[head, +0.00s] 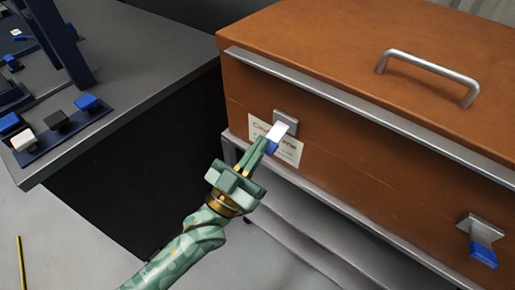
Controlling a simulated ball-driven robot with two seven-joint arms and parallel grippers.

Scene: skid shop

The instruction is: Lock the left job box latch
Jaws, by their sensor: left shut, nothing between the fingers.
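The orange-brown job box (370,150) fills the right side of the head view, with its lid down. Its left latch (284,124) has a grey plate on the front, a pale lever and a blue tip. My left gripper (269,146) is shut, with its fingertips at the blue tip of this latch and nothing visible between them. I cannot tell whether they touch it. The fingers hide part of the latch tip. The right latch (482,242), with a grey plate and a blue tip, hangs down from its plate. My right gripper is not in view.
A silver handle (430,72) is on the lid. A label (276,140) sits behind the left latch. A grey bench (125,75) on the left holds a blue rack and several small blocks. Grey floor (85,245) is open at the lower left.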

